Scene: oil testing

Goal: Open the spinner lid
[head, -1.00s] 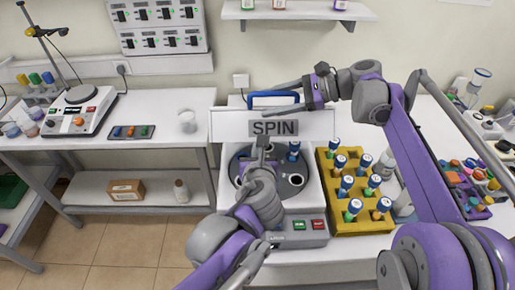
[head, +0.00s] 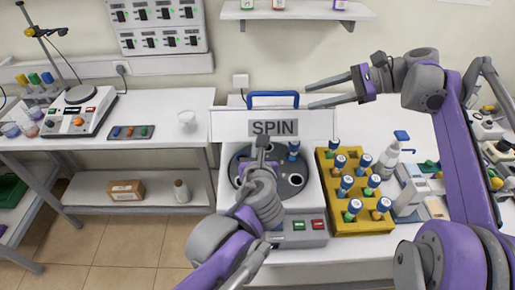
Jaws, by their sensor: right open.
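The spinner (head: 312,205) stands on the bench. Its lid (head: 225,124), marked SPIN, stands upright at the back, and the round rotor (head: 290,187) is exposed. A blue handle (head: 272,94) shows at the top edge of the lid. A blue-capped tube (head: 293,151) stands in the rotor. My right gripper (head: 308,97) is open and empty, just right of the handle, with its fingers pointing left. My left gripper (head: 262,142) is over the rotor and hides part of it. Its jaws are seen from behind, so their opening is unclear.
A yellow rack (head: 364,222) with several blue-capped tubes stands right of the spinner. A white bottle (head: 387,160) and small devices are beyond it. A shelf (head: 290,14) hangs above.

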